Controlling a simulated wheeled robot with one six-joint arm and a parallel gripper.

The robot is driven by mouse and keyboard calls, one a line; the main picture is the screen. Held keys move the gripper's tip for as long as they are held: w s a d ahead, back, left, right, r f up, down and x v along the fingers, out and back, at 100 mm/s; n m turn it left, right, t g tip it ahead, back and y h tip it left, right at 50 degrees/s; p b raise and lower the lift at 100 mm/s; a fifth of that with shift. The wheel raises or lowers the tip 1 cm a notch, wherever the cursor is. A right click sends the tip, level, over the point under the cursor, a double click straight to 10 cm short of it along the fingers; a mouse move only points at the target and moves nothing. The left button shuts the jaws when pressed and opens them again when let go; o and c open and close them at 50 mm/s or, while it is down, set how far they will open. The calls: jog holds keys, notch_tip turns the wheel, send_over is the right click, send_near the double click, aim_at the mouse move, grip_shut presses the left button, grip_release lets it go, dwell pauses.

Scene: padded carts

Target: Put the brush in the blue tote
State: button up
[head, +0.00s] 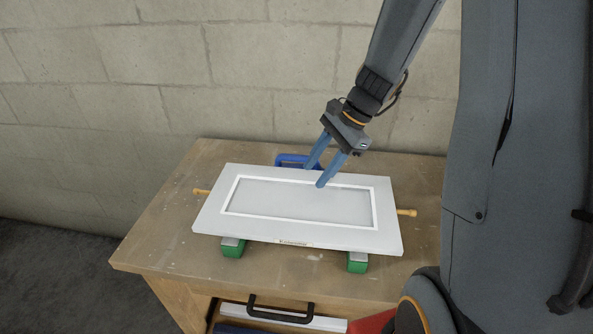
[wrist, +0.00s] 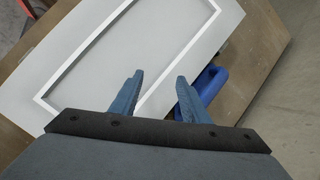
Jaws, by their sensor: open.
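No brush can be made out in either view, and no blue tote is clearly seen. A blue looped piece (head: 288,158), perhaps a handle, pokes out behind the far edge of a white framed panel (head: 382,222). It also shows in the wrist view (wrist: 212,84), right of the fingers; the panel hides the rest, and I cannot tell what it belongs to. My gripper (head: 313,176) is open and empty, its blue fingers pointing down over the panel's far edge beside the blue piece. The wrist view shows the fingers (wrist: 160,76) apart over the panel's frame.
The panel rests on green blocks (head: 233,249) on a wooden bench (head: 160,240). Tan rod ends (head: 406,212) stick out at both sides. Below are a white-edged case with a black handle (head: 281,316) and a red item (head: 373,322). A block wall stands behind.

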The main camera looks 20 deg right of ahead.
aim_at(302, 156)
jog(key=w+d+m+y, duration=0.1)
jog(key=w+m, duration=0.1)
jog(key=w, duration=0.1)
jog(key=w+d+m+t+y, duration=0.1)
jog(key=w+m, duration=0.1)
jog(key=w, duration=0.1)
jog(key=w+d+m+t, duration=0.1)
jog(key=w+m, duration=0.1)
jog(key=shift+w+d+r+m+y, duration=0.15)
jog(key=shift+w+m+y, duration=0.25)
jog(key=shift+w+t, duration=0.25)
jog(key=shift+t, duration=0.05)
jog(key=x, duration=0.2)
jog(key=p+x, duration=0.1)
jog(key=x, duration=0.1)
jog(key=p+x, duration=0.1)
jog(key=x, duration=0.2)
jog(key=shift+s+a+r, duration=0.15)
jog(key=shift+a+r, duration=0.15)
jog(key=shift+a+f, duration=0.15)
jog(key=shift+f, duration=0.1)
grip_shut()
